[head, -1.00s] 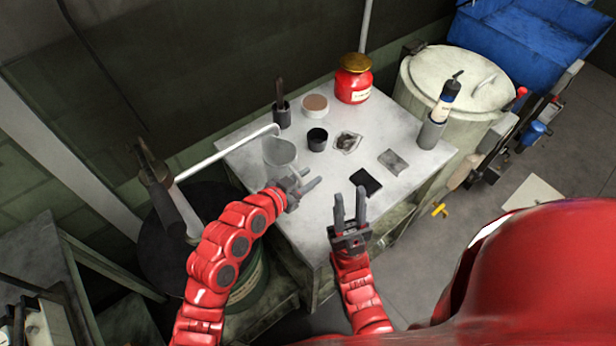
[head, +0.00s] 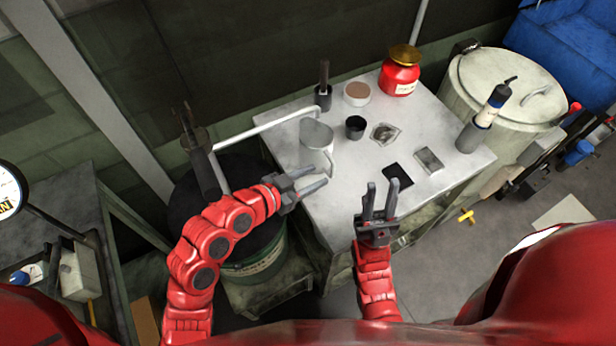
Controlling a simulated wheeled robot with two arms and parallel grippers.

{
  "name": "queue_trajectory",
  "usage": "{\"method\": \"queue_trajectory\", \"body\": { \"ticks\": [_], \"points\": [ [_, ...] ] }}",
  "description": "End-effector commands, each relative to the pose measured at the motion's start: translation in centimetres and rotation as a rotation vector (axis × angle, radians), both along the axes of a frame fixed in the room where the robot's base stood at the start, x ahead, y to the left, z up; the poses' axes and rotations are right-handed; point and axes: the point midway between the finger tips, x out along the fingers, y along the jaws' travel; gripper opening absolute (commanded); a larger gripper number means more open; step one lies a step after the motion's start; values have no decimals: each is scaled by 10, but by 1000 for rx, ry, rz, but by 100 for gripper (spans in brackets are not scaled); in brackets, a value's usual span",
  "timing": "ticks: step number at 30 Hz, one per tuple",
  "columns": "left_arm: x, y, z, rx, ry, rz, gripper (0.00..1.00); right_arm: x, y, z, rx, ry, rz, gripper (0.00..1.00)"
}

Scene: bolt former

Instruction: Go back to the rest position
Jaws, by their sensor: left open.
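A large lidded drum (head: 505,90) stands right. A dark barrel (head: 255,260) stands left, under a pipe (head: 255,130).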

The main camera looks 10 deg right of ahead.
Motion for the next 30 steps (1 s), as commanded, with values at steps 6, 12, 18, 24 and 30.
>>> {"method": "queue_trajectory", "body": {
  "ticks": [6,12,18,24,30],
  "points": [
    [-7,10,6,-2,-3,0,43,0,0,0,0,0,0,34],
    [-8,11,6,-1,-3,-1,43,0,0,0,0,0,0,34],
    [-8,11,7,-1,-3,-1,43,0,0,0,0,0,0,34],
    [-8,11,9,-1,-3,-1,43,0,0,2,0,0,0,34],
    [-8,11,44,-1,-3,-1,43,0,0,37,0,0,0,34]
  ]
}}
